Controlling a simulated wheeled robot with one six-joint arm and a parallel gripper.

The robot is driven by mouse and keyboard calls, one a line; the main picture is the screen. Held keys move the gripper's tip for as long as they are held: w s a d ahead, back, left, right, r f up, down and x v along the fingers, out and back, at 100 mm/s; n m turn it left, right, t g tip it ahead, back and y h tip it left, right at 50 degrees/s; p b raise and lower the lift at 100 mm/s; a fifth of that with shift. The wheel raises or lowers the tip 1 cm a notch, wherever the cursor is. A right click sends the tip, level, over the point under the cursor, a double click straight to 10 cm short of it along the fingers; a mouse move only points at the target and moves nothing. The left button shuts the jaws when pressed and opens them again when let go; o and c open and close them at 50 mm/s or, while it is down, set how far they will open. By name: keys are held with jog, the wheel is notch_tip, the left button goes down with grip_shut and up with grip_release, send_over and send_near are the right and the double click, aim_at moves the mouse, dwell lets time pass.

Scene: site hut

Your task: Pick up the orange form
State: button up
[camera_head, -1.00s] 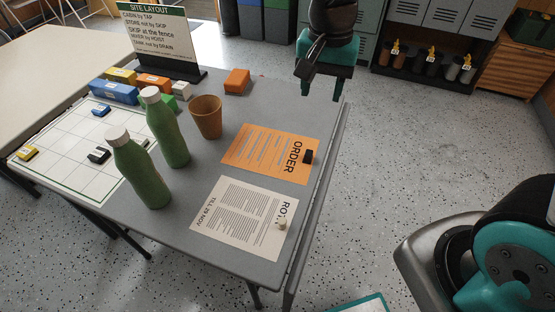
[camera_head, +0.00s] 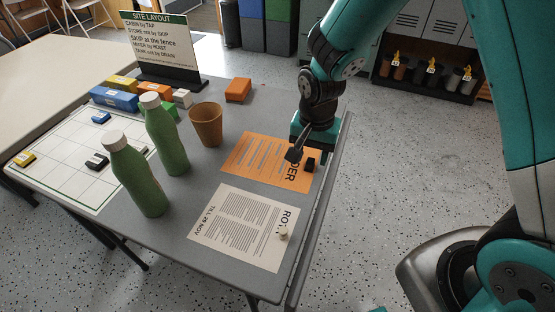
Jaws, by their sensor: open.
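The orange form (camera_head: 258,157), headed "ORDER", lies flat on the grey table near its right edge. I cannot tell whether the fingers touch the form or the block.
A white form (camera_head: 243,226) with a small pale knob lies just in front. Two green bottles (camera_head: 165,138) (camera_head: 137,178) and a brown cup (camera_head: 206,125) stand to the left. Behind are a sign (camera_head: 158,42), an orange block (camera_head: 238,90) and a white grid board (camera_head: 75,160).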

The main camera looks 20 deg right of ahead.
jog(key=shift+f, duration=0.95)
jog(key=shift+c, duration=0.5)
grip_shut()
